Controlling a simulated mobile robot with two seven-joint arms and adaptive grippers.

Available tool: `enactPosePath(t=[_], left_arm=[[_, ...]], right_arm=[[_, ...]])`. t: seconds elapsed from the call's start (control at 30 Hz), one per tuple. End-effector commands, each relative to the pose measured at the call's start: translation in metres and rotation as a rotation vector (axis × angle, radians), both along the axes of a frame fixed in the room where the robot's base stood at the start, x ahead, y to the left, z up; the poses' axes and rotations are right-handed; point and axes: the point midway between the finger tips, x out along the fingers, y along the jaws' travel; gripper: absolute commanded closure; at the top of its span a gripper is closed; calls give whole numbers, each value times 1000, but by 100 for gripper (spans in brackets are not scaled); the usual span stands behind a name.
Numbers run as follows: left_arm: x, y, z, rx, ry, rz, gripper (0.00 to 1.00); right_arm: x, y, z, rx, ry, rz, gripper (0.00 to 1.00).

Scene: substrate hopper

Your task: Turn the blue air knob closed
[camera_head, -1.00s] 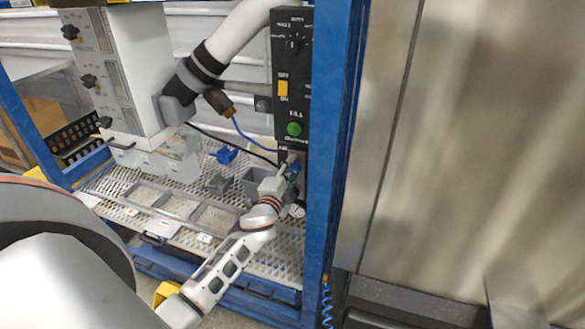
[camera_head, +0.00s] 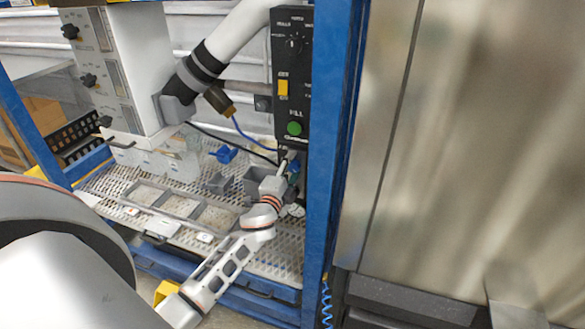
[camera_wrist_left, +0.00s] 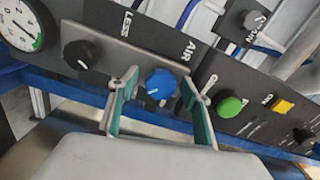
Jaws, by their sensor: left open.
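My left gripper (camera_wrist_left: 158,92) is open, with one green-padded finger on each side of the knob. I see gaps between the pads and the knob; whether the tips touch the panel, I cannot tell. In the head view my left gripper (camera_head: 290,166) is at the foot of the black control panel (camera_head: 291,75), and the knob is hidden there. My right gripper is not in view.
In the left wrist view a black knob (camera_wrist_left: 82,54) and a gauge (camera_wrist_left: 20,25) are left of the air knob. A green button (camera_wrist_left: 229,106) and a yellow switch (camera_wrist_left: 283,105) are to its right. A blue frame post (camera_head: 335,150) stands close beside my left gripper.

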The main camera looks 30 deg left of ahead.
Motion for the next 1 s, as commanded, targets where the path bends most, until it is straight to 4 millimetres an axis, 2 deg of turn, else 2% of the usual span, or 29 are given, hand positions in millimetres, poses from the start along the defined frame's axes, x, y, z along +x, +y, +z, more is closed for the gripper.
enactPosePath(t=[0.17,0.27,0.7,0.83,1.0], left_arm=[[-3,-1,0,-1,0,0,52],[-12,-3,0,-1,0,0,52],[-92,-22,-1,-2,2,1,52],[-107,-26,0,-1,1,1,52],[-116,-28,0,-1,0,0,52]], right_arm=[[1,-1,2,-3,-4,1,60],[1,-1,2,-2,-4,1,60],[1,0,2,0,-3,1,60],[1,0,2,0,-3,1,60],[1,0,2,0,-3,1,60]])
